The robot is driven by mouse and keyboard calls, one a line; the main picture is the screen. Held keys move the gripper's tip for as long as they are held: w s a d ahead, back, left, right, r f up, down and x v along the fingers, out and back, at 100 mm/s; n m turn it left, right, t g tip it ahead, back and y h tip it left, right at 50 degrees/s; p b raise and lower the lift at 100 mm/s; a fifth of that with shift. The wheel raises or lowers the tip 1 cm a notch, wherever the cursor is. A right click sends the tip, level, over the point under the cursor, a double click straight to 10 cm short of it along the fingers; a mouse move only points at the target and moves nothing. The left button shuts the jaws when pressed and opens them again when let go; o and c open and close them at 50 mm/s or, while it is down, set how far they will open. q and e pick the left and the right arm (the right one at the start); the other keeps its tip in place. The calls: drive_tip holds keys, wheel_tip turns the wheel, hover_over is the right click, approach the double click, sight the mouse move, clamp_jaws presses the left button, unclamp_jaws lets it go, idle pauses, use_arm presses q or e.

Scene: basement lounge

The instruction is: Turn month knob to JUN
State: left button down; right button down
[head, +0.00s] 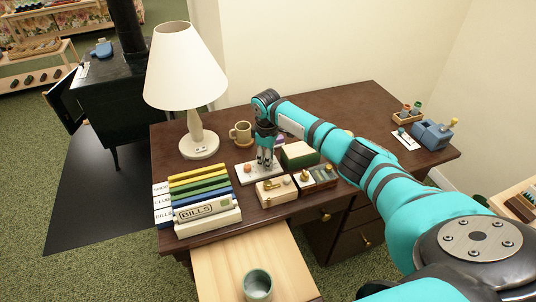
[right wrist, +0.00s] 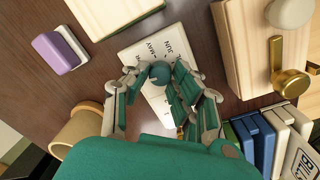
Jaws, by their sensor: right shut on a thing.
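A white calendar plate (head: 244,175) lies on the dark desk, below my right gripper. In the right wrist view the plate (right wrist: 170,40) shows the words JUN and MAY, with other lettering mostly hidden. A round teal knob (right wrist: 161,73) sits on it between the fingertips of my right gripper (right wrist: 160,82). In the head view my right gripper (head: 265,163) points down over the plate, shut on the knob, which it hides there. An orange knob (head: 248,168) stands on the plate left of the gripper. I cannot read where the teal knob points. My left gripper is not in view.
A lamp (head: 199,143) and a mug (head: 241,132) stand behind and left. Coloured binders (head: 203,185) and a BILLS box (head: 208,220) lie at the left. Wooden boxes with brass fittings (head: 276,193) sit close in front.

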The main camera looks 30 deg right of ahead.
drive_tip(key=m+p, duration=0.2)
drive_tip(key=shift+r+m+p, duration=0.25)
drive_tip(key=shift+m+p, duration=0.05)
drive_tip(key=shift+p, duration=0.05)
drive_tip(key=shift+m+p, duration=0.7)
drive_tip(key=shift+m, duration=0.2)
drive_tip(key=m+p, duration=0.1)
drive_tip(key=m, duration=0.1)
drive_tip(key=shift+f+m+p, duration=0.1)
drive_tip(key=shift+m+p, duration=0.25)
drive_tip(key=shift+m, duration=0.05)
drive_tip(key=m+p, duration=0.1)
drive_tip(key=m, duration=0.2)
drive_tip(key=shift+w+m+g, duration=0.1)
drive_tip(key=shift+m+g, duration=0.2)
drive_tip(key=m+p, duration=0.1)
drive_tip(key=m, duration=0.1)
drive_tip(key=shift+f+m, duration=0.1)
drive_tip(key=shift+m, duration=0.3)
drive_tip(key=m, duration=0.3)
drive_tip(key=shift+d+m, duration=0.1)
drive_tip(key=shift+m, duration=0.2)
drive_tip(key=m, duration=0.3)
drive_tip(key=shift+p, duration=0.35)
drive_tip(key=m, duration=0.4)
drive_tip(key=shift+d+m+y, duration=0.1)
drive_tip(key=shift+m+y, duration=0.2)
